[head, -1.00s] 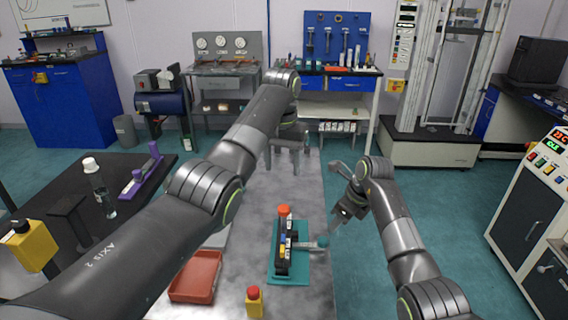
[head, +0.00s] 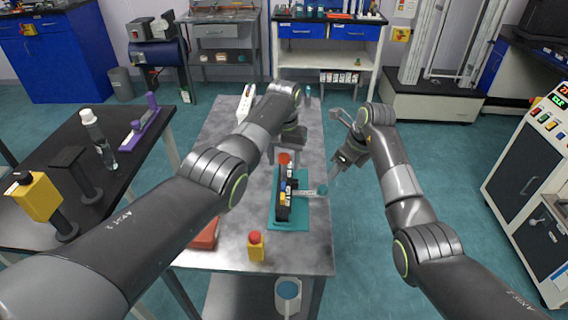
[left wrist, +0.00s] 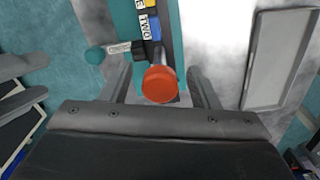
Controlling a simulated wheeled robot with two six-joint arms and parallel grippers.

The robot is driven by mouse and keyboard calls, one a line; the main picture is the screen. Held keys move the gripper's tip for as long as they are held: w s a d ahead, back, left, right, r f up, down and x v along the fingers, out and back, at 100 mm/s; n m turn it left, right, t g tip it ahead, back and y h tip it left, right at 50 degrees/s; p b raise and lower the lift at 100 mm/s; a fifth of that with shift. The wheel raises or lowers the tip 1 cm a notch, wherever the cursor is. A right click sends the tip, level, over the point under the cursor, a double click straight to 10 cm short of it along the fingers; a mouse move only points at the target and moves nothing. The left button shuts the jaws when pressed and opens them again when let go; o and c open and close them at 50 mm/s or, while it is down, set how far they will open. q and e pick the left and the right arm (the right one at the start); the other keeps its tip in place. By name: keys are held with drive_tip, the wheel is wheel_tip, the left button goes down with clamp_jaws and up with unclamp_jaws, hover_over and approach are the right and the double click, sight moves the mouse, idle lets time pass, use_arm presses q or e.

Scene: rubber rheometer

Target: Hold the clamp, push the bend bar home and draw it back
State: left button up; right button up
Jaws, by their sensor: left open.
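A black fixture with coloured labels (head: 283,203) stands on a teal base plate (head: 290,226) on the grey table. The red-orange clamp knob (head: 284,158) is at its far end. A pale bar (head: 307,192) with a teal knob (head: 323,189) sticks out to the right. My left gripper (head: 286,147) is open at the clamp. In the left wrist view its fingers (left wrist: 160,80) stand on either side of the red knob (left wrist: 160,86), with gaps visible. My right gripper (head: 335,172) is just above and beside the teal knob, apparently not touching. Its jaw opening is unclear.
A yellow box with a red button (head: 256,249) stands near the table's front. A red tray (head: 205,238) is partly hidden by my left arm. A grey shallow tray (left wrist: 250,72) lies beside the fixture. A white object (head: 246,100) is at the table's far end.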

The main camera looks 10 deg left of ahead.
use_arm(q)
drive_tip(key=shift+f, duration=0.9)
